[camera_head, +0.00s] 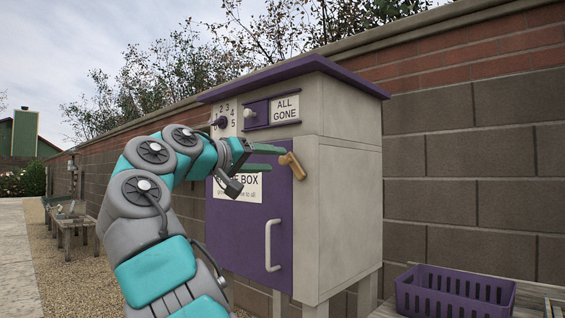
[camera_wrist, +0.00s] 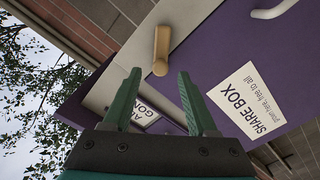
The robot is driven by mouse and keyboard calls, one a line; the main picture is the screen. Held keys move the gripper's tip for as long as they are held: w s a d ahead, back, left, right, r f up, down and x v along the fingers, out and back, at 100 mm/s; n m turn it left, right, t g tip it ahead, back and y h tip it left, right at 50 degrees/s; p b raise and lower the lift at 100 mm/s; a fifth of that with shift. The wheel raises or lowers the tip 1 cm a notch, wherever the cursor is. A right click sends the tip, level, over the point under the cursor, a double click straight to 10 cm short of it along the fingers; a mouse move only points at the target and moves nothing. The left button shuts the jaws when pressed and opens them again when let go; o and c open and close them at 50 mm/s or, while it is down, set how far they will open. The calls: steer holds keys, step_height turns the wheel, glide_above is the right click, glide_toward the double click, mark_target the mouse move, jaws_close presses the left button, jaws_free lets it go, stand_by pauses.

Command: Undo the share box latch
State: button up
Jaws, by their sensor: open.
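The share box (camera_head: 348,190) is a pale grey cabinet with a purple door (camera_head: 240,235) that sits closed. Its latch (camera_head: 292,164) is a tan bar at the door's upper right edge, tilted in the head view. In the wrist view the latch (camera_wrist: 161,50) lies beyond the fingertips, about midway between them. My gripper (camera_head: 272,160) is open and empty, its green fingers pointing at the latch from the left. The wrist view shows the two fingers (camera_wrist: 157,82) apart, with nothing between them. Whether a finger touches the latch, I cannot tell.
A white door handle (camera_head: 272,245) stands out below the latch. Above are a purple slider by the "ALL GONE" sign (camera_head: 285,108) and a number dial (camera_head: 222,121). A purple crate (camera_head: 455,292) sits at lower right. A brick wall (camera_head: 470,150) runs behind the box.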

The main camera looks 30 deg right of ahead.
mark_target(281, 161)
steer(key=x, duration=0.5)
jaws_close()
stand_by(0.3)
